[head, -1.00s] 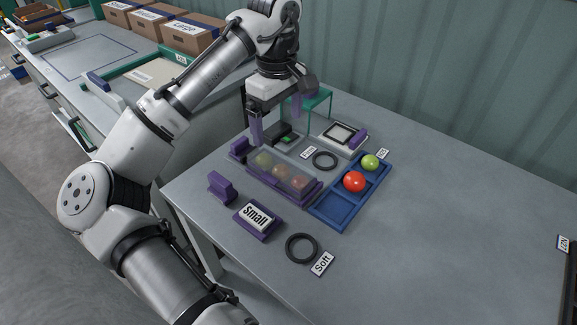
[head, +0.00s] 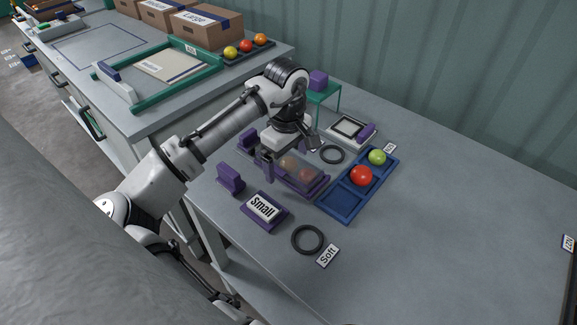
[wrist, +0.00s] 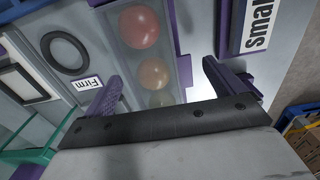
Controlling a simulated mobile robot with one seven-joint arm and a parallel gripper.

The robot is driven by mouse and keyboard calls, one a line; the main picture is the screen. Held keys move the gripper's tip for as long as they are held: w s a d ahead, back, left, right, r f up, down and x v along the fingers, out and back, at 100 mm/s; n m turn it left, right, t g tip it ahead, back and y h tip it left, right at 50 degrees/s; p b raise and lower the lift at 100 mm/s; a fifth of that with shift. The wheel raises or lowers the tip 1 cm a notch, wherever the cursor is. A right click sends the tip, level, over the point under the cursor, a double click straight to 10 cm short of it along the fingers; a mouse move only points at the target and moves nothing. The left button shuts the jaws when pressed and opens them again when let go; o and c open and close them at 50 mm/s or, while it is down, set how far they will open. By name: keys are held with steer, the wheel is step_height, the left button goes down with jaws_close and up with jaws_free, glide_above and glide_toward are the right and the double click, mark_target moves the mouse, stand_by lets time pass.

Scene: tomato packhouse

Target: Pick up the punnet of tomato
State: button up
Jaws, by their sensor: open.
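The punnet (head: 318,172) is a long clear box with a row of tomatoes inside, lying in a purple holder (head: 309,196) on the grey table. It also shows in the wrist view (wrist: 142,48), with a red, an orange and a greenish tomato under its lid. My gripper (wrist: 161,75) is open, with purple fingers apart on either side of the punnet's line in the wrist view. In the head view my gripper is over the punnet's left part and hides it. I cannot tell whether the fingers touch it.
A blue tray (head: 337,204) with a red (head: 361,175) and a green tomato (head: 377,157) lies to the right. A "Small" sign (head: 262,207), purple block (head: 230,178), black rings (head: 307,240) and a framed pad (head: 346,128) are nearby.

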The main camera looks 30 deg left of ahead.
steer(key=c, duration=1)
steer(key=shift+c, duration=0.2)
